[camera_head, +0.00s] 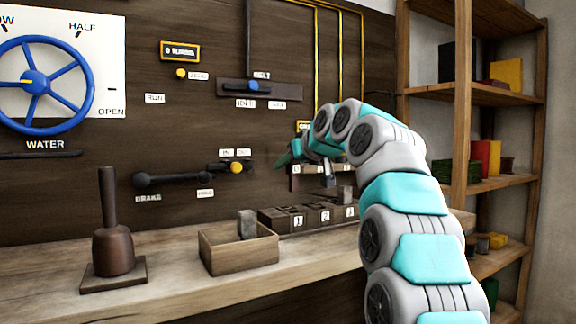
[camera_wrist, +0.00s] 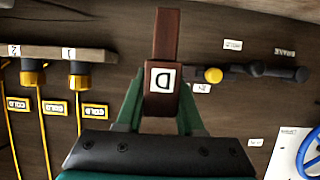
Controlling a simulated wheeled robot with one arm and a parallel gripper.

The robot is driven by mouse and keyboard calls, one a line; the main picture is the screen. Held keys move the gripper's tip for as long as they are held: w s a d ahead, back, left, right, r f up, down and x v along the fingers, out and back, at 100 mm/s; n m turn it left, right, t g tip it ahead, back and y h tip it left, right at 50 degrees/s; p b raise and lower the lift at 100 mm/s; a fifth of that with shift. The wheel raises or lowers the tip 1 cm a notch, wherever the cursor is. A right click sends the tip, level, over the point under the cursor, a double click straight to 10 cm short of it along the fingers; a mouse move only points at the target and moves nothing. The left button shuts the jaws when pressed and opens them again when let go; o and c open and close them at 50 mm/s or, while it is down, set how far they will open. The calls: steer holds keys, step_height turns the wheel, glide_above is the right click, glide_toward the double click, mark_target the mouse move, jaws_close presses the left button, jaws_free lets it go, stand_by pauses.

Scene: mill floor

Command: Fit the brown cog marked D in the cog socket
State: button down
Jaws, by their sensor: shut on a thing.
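The brown cog marked D (camera_wrist: 166,45) is an upright block with a white D label, held between the two green fingers of my gripper (camera_wrist: 160,112) in the wrist view. My gripper is shut on it. In the head view my gripper (camera_head: 288,157) is in front of the wall panel, above the bench, and the cog cannot be made out there. A dark row of blocks marked 1, 2 and 3 (camera_head: 310,230) stands on the bench below my arm. I cannot tell which part is the cog socket.
An open wooden box (camera_head: 225,262) holding a grey block (camera_head: 246,224) stands on the bench. A brown handled piece (camera_head: 113,250) stands at left. The blue water wheel (camera_head: 30,85), levers and a small ledge (camera_wrist: 60,54) are on the wall. Shelves (camera_head: 478,93) stand at right.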

steer(key=shift+f+b, duration=3.25)
steer(key=shift+f, duration=0.4)
steer(key=shift+c, duration=2.3)
jaws_free()
steer(key=shift+s, duration=0.1)
